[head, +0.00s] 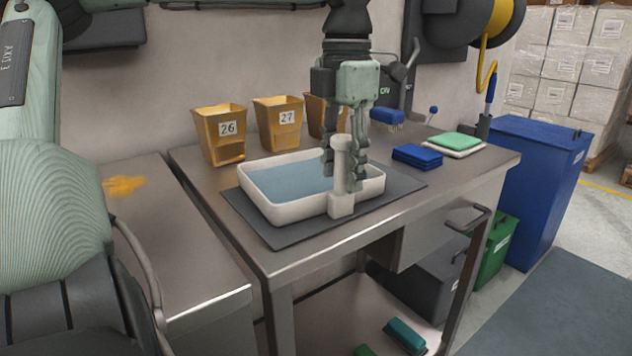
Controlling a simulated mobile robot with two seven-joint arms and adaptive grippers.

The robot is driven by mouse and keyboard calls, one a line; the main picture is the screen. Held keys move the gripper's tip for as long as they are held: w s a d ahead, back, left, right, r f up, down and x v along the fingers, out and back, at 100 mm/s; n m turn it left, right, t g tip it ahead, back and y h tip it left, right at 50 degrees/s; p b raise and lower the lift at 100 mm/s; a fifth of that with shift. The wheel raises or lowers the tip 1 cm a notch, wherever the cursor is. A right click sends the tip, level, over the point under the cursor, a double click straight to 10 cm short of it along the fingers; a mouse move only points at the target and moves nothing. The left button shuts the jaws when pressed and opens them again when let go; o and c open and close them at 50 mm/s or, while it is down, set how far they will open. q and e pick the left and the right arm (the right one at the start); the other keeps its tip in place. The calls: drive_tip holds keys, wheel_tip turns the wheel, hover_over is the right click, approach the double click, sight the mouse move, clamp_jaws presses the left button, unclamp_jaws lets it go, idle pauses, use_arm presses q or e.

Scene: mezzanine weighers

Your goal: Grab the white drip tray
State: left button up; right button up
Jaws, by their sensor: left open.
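The white drip tray (290,211) is a shallow rectangular basin with blue-grey inside. It sits on a dark mat (265,232) on the steel table. A pale upright post with a block-like foot stands at its front right side. My left gripper (342,178) points straight down over the tray's right part. Its fingers are open and show on either side of the post, low near the rim. I cannot tell whether they touch the post or tray. My right gripper is out of view.
Tan bins marked 26 (226,155) and 27 (278,133) stand behind the tray, with another partly hidden by my gripper. Blue cloths (417,156) and a green pad (455,141) lie to the right. A blue bin (535,200) stands beyond the table.

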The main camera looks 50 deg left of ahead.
use_arm(q)
drive_tip(key=shift+f, duration=0.15)
clamp_jaws()
idle(0.4)
